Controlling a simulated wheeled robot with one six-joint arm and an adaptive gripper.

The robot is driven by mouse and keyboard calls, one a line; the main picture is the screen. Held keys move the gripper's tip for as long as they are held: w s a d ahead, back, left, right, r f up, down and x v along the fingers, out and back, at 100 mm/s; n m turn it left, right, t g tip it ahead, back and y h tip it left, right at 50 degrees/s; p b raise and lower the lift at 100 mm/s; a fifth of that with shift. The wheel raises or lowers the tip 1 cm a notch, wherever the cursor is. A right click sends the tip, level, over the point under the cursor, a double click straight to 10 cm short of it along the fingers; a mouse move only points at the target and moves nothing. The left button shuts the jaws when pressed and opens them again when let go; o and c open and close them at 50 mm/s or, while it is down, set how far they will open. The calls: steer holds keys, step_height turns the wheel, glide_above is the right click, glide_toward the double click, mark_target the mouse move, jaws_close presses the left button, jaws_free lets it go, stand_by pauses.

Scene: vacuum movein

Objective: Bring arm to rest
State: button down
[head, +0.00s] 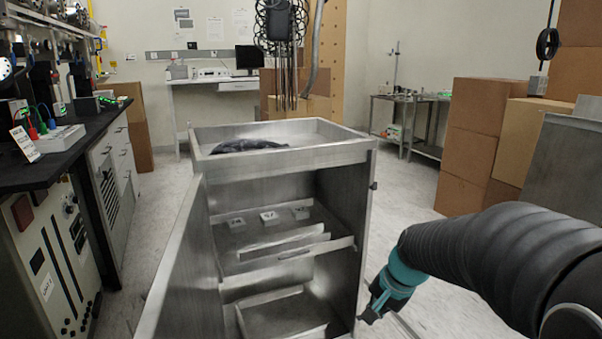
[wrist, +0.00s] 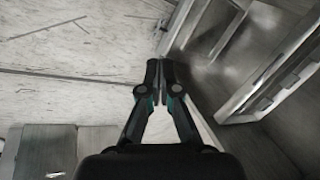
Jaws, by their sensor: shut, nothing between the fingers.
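My arm reaches in from the right of the head view, in a black ribbed sleeve with a teal joint. My gripper (head: 369,317) points down and left, beside the right side of an open metal cabinet (head: 367,200). In the wrist view my gripper (wrist: 160,105) has its two black fingertips together, with nothing between them. The cabinet's edge and shelves show close beyond the fingertips there. I cannot tell whether the fingers touch the cabinet.
The cabinet door (head: 175,265) stands open to the left. A dark item (head: 245,146) lies in the top tray. A black-topped bench (head: 60,165) is at left. Cardboard boxes (head: 475,140) stand at right. Pale floor (head: 412,190) is clear between cabinet and boxes.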

steer(key=s+r+n+t+h, duration=0.1)
steer(key=s+r+n, duration=0.2)
steer(key=s, duration=0.7)
steer(key=s+r+n+t+h, duration=0.1)
steer(key=s+r+n, duration=0.3)
steer(key=s, duration=0.6)
steer(key=shift+s+d+r+n+t+h, duration=0.2)
steer(key=shift+d+n+t+h, duration=0.1)
steer(key=shift+n, duration=0.1)
